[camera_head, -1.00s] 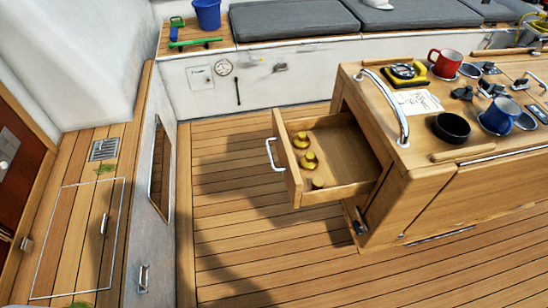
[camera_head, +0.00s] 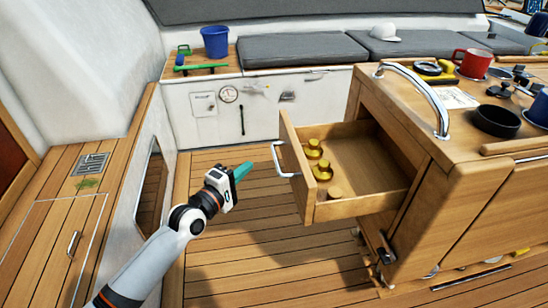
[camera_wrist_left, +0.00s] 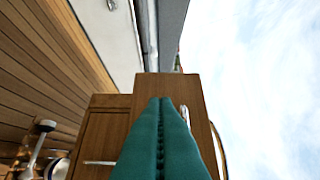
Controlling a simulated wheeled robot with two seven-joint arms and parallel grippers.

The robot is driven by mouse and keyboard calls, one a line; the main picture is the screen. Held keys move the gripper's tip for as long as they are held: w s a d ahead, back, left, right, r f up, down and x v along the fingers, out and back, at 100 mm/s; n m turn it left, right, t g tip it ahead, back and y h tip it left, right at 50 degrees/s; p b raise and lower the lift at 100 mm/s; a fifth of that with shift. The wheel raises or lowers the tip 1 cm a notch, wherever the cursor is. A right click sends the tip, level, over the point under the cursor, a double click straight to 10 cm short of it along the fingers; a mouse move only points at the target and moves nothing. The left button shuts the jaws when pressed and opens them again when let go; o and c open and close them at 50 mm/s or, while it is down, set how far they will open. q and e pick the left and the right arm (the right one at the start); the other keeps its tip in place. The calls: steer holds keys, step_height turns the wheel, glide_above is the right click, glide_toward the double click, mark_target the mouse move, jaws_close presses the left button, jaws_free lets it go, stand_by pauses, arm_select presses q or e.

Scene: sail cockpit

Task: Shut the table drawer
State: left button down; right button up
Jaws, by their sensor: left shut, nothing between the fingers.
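The table drawer (camera_head: 352,204) stands pulled out of the end of the wooden table (camera_head: 470,185) in the head view. Its front carries a silver bar handle (camera_head: 281,160) that faces left. Inside lie several small brass-coloured pieces (camera_head: 322,170) near the front. My left gripper (camera_head: 243,171), with teal fingers, is shut and empty. It is to the left of the drawer front and handle, with a gap between. In the left wrist view its closed teal fingers (camera_wrist_left: 160,140) point towards a wooden face that I cannot identify surely. My right gripper is not in view.
A silver grab rail (camera_head: 425,90) arches over the table's near left corner. On top stand a red mug (camera_head: 473,63) and a black bowl (camera_head: 496,121). A bench with grey cushions (camera_head: 300,50) runs along the back. The floor left of the drawer is clear.

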mark_target(283, 147)
arm_select(q)
steer(key=shift+w+d, duration=3.45)
steer(key=shift+d, duration=0.15)
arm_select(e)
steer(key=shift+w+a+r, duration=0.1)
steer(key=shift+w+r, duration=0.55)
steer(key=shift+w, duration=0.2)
arm_select(q)
steer(key=shift+d, duration=0.15)
